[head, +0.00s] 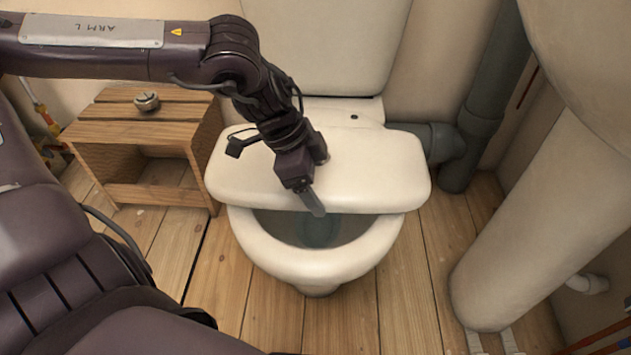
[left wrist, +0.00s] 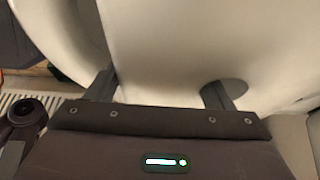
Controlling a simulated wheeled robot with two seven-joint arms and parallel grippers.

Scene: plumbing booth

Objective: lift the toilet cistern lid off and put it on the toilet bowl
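The cistern lid (head: 380,165) is a cream slab with rounded ends. It lies crosswise over the rear part of the toilet bowl (head: 275,245), and the front of the bowl opening shows below it. I cannot tell whether it fully rests on the rim. My left gripper (head: 318,182) comes down on the lid's middle. In the left wrist view the two fingers (left wrist: 160,90) are apart with the lid (left wrist: 160,45) between them: one at its long edge, the other in its dark round hole. Both seem to touch it. My right gripper is out of view.
The white cistern (head: 325,45) stands behind the bowl, its top out of frame. A wooden crate stool (head: 150,130) with a metal knob-like part (head: 146,101) stands left. A grey drain pipe (head: 480,125) and a thick white column (head: 535,220) stand right. Plank floor lies open in front.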

